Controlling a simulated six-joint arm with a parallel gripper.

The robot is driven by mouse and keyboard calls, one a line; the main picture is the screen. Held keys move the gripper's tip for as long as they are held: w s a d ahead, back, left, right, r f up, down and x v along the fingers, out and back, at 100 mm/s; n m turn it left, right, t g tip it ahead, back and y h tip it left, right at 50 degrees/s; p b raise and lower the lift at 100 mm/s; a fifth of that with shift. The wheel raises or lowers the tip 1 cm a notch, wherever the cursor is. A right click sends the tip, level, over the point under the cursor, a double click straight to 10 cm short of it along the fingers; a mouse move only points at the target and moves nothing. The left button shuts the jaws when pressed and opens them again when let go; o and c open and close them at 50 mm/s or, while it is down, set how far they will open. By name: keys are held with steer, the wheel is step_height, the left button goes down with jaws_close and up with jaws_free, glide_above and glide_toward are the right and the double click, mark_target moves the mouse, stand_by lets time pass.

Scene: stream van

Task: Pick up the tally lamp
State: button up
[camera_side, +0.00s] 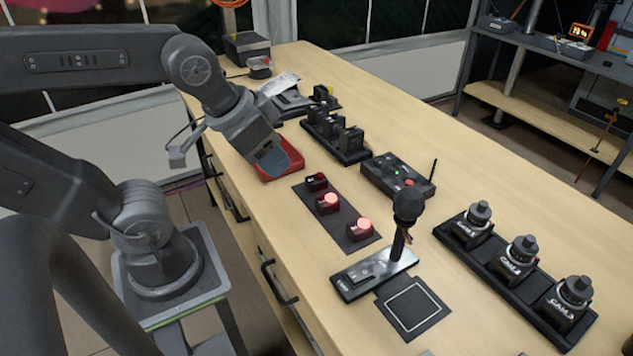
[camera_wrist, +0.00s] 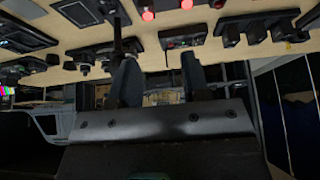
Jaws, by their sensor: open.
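Two glow: a middle lamp (camera_side: 327,203) and a front lamp (camera_side: 359,229). A third, unlit lamp (camera_side: 316,182) is at the strip's far end. The two lit lamps also show near the top of the wrist view, one left (camera_wrist: 147,15) and one right (camera_wrist: 187,4). My gripper (camera_side: 271,160) is above the red tray, behind and left of the strip, apart from the lamps. In the wrist view my gripper (camera_wrist: 160,60) is open, with nothing seen between its fingers.
A red tray (camera_side: 293,168) lies partly hidden by my gripper. A black rack (camera_side: 352,158) and a control box (camera_side: 395,178) with an antenna stand right of the lamps. A microphone (camera_side: 407,205) stands upright in front. Camera units (camera_side: 520,250) line the right. Bare tabletop (camera_side: 440,140) lies beyond.

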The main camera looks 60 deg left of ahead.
steer(key=o, duration=0.7)
steer(key=n+g, duration=0.6)
steer(key=n, duration=1.1)
glide_above(315, 177)
step_height(315, 177, down, 8)
steer(key=f, duration=1.3)
steer(key=shift+w+a+f, duration=0.1)
steer(key=shift+w+a, duration=0.1)
steer(key=shift+a, duration=0.05)
